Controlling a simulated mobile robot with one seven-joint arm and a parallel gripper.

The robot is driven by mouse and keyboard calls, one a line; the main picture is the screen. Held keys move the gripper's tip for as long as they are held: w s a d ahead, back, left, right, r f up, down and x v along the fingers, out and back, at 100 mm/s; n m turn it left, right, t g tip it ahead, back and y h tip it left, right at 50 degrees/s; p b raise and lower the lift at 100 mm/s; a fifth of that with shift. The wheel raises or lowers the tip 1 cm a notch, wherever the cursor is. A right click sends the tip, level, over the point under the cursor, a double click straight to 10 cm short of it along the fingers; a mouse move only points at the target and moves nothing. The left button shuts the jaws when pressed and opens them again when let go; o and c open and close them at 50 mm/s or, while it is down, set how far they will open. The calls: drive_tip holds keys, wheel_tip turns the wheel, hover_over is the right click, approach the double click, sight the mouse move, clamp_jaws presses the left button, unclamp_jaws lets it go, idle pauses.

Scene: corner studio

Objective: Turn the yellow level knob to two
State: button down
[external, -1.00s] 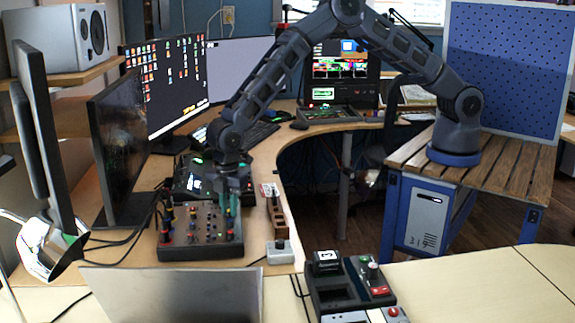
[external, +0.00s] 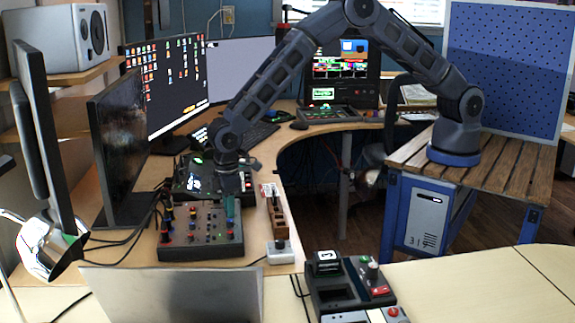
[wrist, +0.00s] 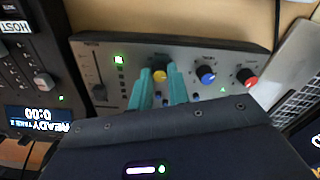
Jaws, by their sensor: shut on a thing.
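The yellow level knob (wrist: 159,76) sits on a grey control panel (wrist: 105,56), with a blue knob (wrist: 206,75) and a red knob (wrist: 247,76) to its right in the wrist view. My gripper (wrist: 160,74) has its two teal fingers on either side of the yellow knob and is shut on it. The fingers hide the knob's sides, and I cannot read its pointer or scale. In the external view my gripper (external: 230,213) reaches down to the right part of the panel (external: 185,252); the yellow knob cannot be made out there.
A dark device with a lit display (wrist: 38,120) stands left of the panel in the wrist view. A laptop (external: 170,296) is in front of the panel. A dark monitor (external: 118,150) stands at the left, and a wooden holder (external: 278,218) is close on the right.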

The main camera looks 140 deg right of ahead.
idle(0.3)
drive_tip(key=c, duration=1.3)
unclamp_jaws()
drive_tip(key=shift+r, duration=0.1)
wheel_tip(320, 180, up, 11)
drive_tip(key=shift+f, duration=0.15)
